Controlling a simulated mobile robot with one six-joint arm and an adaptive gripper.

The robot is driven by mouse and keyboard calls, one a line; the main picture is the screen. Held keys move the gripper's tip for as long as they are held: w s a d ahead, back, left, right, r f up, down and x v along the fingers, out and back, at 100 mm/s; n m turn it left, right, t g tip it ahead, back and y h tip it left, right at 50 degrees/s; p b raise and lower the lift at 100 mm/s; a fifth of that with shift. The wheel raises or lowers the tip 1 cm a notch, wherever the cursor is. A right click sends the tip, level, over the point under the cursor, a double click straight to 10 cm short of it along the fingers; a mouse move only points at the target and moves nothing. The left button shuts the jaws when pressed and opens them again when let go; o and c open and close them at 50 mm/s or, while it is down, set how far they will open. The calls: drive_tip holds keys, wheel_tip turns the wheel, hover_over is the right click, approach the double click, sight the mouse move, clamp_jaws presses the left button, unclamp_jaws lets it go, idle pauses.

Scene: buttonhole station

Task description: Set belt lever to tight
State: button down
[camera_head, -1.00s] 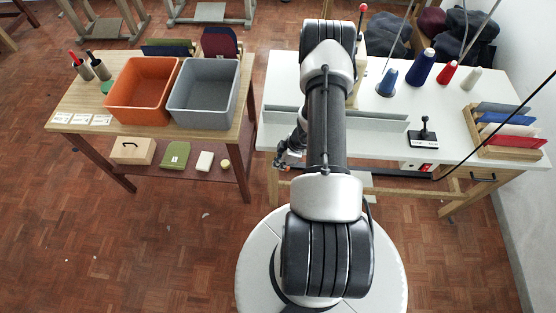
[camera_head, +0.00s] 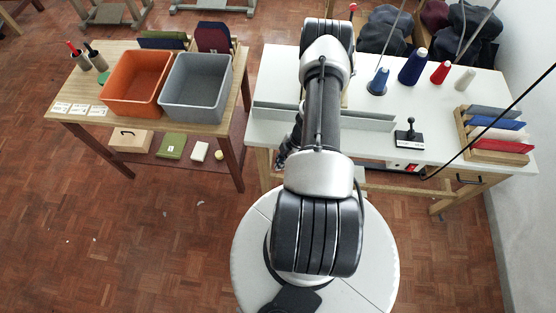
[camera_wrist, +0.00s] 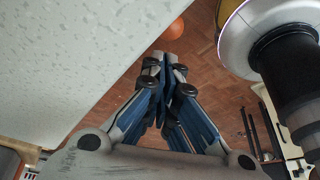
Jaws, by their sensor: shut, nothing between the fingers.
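My gripper (camera_wrist: 165,62) is shut and empty in the wrist view, its fingertips together below the white tabletop's edge. In the head view it is mostly hidden behind my arm, by the table's front edge. A round orange knob-like thing (camera_wrist: 174,31) shows just beyond the fingertips, apart from them in the picture. I cannot tell whether it belongs to the belt lever. A black-knobbed lever (camera_head: 409,131) stands upright on a small labelled base on the white table. A red-tipped rod (camera_head: 353,8) rises behind my arm. No readable marking shows which lever is the belt lever.
The white table (camera_head: 268,75) carries thread cones (camera_head: 415,66) and a rack of coloured folders (camera_head: 495,135). A wooden table at left holds an orange bin (camera_head: 133,101) and a grey bin (camera_head: 190,108). The floor between the tables is mostly clear.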

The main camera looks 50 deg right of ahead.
drive_tip(key=shift+s+d, duration=0.5)
drive_tip(key=shift+s, duration=0.1)
drive_tip(key=shift+r, duration=0.15)
